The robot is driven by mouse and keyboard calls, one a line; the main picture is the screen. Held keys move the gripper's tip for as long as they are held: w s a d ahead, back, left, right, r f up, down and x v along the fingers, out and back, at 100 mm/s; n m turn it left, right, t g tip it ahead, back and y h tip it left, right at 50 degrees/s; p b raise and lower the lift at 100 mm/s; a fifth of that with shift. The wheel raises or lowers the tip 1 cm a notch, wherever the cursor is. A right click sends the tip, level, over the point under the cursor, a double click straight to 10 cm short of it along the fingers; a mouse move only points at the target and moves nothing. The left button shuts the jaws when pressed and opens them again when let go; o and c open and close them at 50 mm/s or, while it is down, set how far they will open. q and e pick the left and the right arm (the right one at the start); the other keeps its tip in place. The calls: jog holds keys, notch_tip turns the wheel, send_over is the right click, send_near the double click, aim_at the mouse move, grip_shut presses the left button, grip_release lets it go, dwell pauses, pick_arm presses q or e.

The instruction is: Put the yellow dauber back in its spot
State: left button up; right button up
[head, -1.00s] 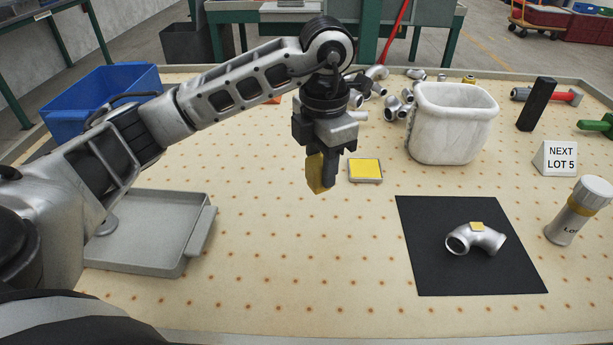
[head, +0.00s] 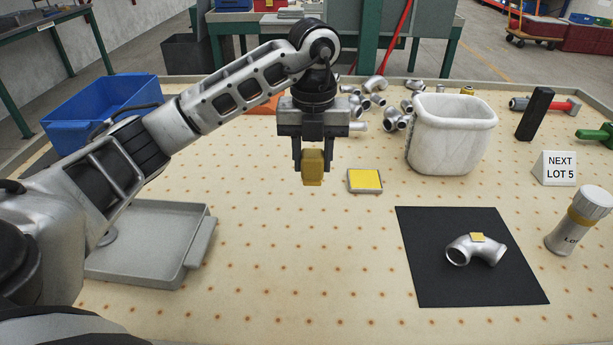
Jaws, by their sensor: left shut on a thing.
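My left gripper (head: 313,158) is shut on the yellow dauber (head: 313,172), a small mustard-yellow block between its two dark fingers. It holds the dauber above the pegboard-like table top (head: 270,240). A small square pad with a bright yellow top (head: 365,180) lies on the table just right of the dauber. My right gripper is not in view.
A white bin (head: 450,140) stands behind the mat, with several silver fittings (head: 375,98) to its left. A black block (head: 535,113), a NEXT LOT 5 sign (head: 555,168) and a capped bottle (head: 580,215) stand at right. A grey tray (head: 150,270) and blue bin (head: 85,110) are at left.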

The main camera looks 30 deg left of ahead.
pick_arm(q)
jog(key=w+a+f, duration=0.2)
jog(key=w, duration=0.1)
jog(key=w+a+f, duration=0.2)
jog(key=w+f, duration=0.1)
jog(key=w+a+f, duration=0.2)
jog(key=a+f, duration=0.1)
jog(key=shift+w+p, duration=0.3)
jog(key=shift+w, duration=0.1)
jog(key=f, duration=0.1)
jog(key=f+p, duration=0.1)
jog(key=f, duration=0.1)
jog(key=shift+w+a, duration=0.2)
jog(key=shift+w, duration=0.1)
jog(key=shift+f, duration=0.35)
jog(key=shift+f, duration=0.15)
jog(key=shift+f, duration=0.1)
jog(key=o, duration=1)
jog(key=shift+c, duration=0.2)
jog(key=shift+b, duration=0.3)
